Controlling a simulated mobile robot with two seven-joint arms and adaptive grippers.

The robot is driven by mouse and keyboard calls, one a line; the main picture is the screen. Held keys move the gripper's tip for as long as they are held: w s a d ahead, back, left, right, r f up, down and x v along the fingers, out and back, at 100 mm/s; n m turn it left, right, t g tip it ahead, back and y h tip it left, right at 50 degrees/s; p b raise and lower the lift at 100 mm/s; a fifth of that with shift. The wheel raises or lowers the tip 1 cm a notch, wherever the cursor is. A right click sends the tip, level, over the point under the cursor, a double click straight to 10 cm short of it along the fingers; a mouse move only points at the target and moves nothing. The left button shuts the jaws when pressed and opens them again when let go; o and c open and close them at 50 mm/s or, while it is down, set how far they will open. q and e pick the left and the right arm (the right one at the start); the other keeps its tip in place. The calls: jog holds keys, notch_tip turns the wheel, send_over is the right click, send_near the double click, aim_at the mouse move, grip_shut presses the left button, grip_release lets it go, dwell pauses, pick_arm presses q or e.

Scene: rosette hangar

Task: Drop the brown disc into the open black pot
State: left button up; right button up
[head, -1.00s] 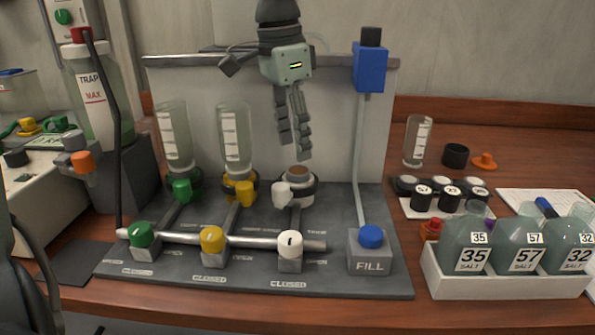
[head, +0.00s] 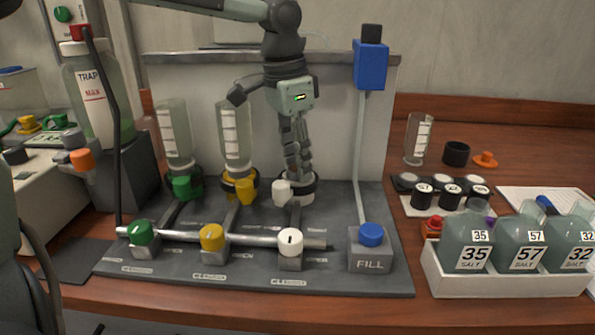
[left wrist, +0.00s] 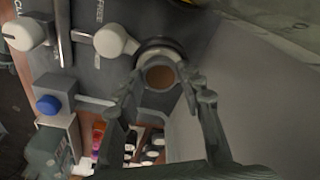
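The brown disc (left wrist: 160,77) lies in the dark round holder (left wrist: 148,58) with the white valve. It shows in the left wrist view; in the head view my gripper hides it. My left gripper (head: 299,180) points down at that holder. In the left wrist view its fingers (left wrist: 162,92) are spread, one on each side of the disc, with a visible gap to it. An open black pot (head: 455,154) stands on the wooden bench at the right, in the head view. My right gripper is not in view.
Two clear upright cylinders (head: 236,137) stand left of my gripper. A blue box on a thin pipe (head: 370,68) rises to its right. Lidded black pots (head: 450,196), a clear tube (head: 418,139), an orange stopper (head: 485,160) and a bottle tray (head: 505,282) are at the right.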

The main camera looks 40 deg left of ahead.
aim_at(296, 168)
pick_arm(q)
jog(key=shift+c, duration=0.9)
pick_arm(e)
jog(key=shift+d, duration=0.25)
pick_arm(q)
jog(key=shift+r, duration=0.1)
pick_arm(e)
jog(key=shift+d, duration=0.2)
pick_arm(q)
jog(key=shift+r, duration=1.4)
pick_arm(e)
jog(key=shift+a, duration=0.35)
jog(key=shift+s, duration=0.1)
